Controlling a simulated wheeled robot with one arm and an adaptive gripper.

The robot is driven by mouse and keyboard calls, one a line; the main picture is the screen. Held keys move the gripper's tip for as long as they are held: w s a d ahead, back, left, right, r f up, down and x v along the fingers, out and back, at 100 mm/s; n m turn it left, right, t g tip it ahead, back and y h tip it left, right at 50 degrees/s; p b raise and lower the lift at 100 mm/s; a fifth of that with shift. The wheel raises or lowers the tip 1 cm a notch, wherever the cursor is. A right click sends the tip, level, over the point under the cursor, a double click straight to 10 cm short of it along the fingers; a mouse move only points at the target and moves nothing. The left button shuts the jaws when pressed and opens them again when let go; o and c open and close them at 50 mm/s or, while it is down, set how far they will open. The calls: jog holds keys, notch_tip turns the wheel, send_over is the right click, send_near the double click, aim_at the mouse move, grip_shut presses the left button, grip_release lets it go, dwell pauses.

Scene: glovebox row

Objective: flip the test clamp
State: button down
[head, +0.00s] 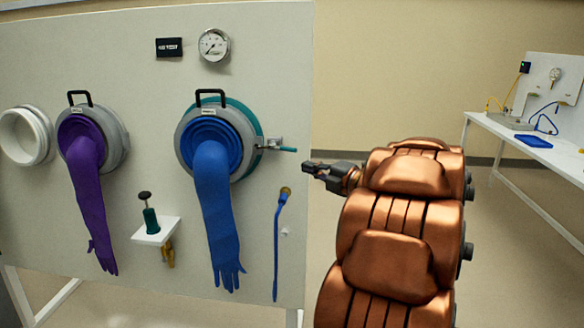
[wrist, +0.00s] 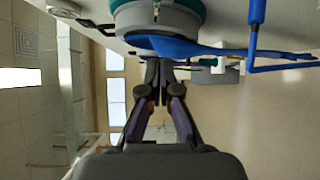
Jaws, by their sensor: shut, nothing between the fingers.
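The test clamp (head: 275,146) is a small metal toggle clamp with a teal-tipped handle, at the right side of the blue-gloved port (head: 240,112). Its handle points right, roughly level. My gripper (head: 309,167) is to the right of the handle tip and slightly lower in the head view, apart from it in the picture. Its fingers are together and empty, as the wrist view (wrist: 160,105) also shows. I cannot make out the clamp in the wrist view, where the port (wrist: 157,14) and blue glove (wrist: 205,49) lie beyond the fingers.
A blue hose (head: 277,245) hangs from a brass fitting below the clamp. A purple glove (head: 90,200), a white shelf with a green plunger (head: 151,220) and a gauge (head: 214,45) are on the panel further left. A white bench (head: 500,130) stands far right. Open floor lies between.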

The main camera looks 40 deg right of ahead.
jog(key=p, duration=0.4)
send_near(286, 149)
jog(key=w+a, duration=0.5)
jog(key=w, duration=0.1)
jog(key=shift+w+d+f+n+p, duration=0.15)
jog(key=shift+d+p, duration=0.15)
jog(key=shift+d, duration=0.3)
jog(key=shift+w+d+f+n+p, duration=0.1)
jog(key=shift+d+p, duration=0.15)
jog(key=shift+d, duration=0.35)
jog(key=shift+w+d+f+n+p, duration=0.15)
jog(key=shift+d+p, duration=0.15)
jog(key=shift+d, duration=0.3)
jog(key=shift+y, duration=0.3)
